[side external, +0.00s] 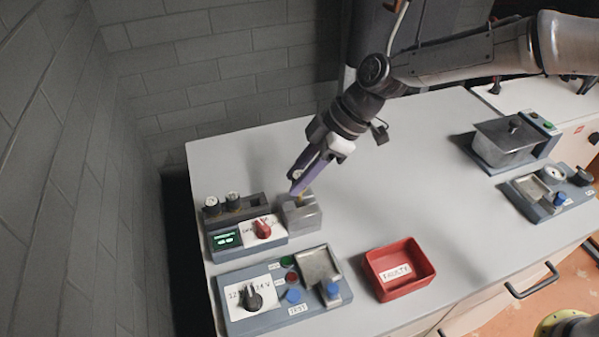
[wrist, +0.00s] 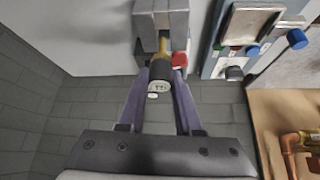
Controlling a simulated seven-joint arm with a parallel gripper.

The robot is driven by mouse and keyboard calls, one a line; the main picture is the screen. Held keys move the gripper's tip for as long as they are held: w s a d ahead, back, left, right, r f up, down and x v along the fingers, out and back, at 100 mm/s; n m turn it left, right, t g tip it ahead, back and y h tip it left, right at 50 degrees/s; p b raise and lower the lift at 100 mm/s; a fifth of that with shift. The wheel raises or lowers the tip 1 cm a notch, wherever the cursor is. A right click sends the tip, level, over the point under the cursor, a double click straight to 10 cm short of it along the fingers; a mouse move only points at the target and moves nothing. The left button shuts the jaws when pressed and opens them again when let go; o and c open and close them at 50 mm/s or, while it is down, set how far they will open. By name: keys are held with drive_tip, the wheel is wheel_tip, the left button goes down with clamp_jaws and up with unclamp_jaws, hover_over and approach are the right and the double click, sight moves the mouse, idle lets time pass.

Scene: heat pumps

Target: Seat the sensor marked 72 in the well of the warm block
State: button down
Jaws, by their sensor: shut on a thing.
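My gripper (side external: 298,187) has purple fingers and is shut on a sensor with a black body. In the wrist view the gripper (wrist: 158,78) holds the sensor (wrist: 159,72) by its black body; the two-digit mark on its pale end is too small to read surely. Its brass stem (wrist: 163,48) points at the grey metal block (wrist: 146,20). In the side view the block (side external: 303,216) stands directly below the fingers, and the brass stem (side external: 300,200) is at its top. I cannot tell whether the tip is inside the well, which is hidden.
A unit with a green display (side external: 225,239) and red knob (side external: 263,229) is in front. A test panel (side external: 265,312) and red tray (side external: 425,287) are nearer.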

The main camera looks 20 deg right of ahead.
drive_tip(key=shift+f, duration=2)
idle(0.9)
drive_tip(key=c, duration=0.5)
unclamp_jaws()
drive_tip(key=v, duration=1.3)
drive_tip(key=shift+d+r, duration=0.25)
drive_tip(key=shift+r, duration=0.1)
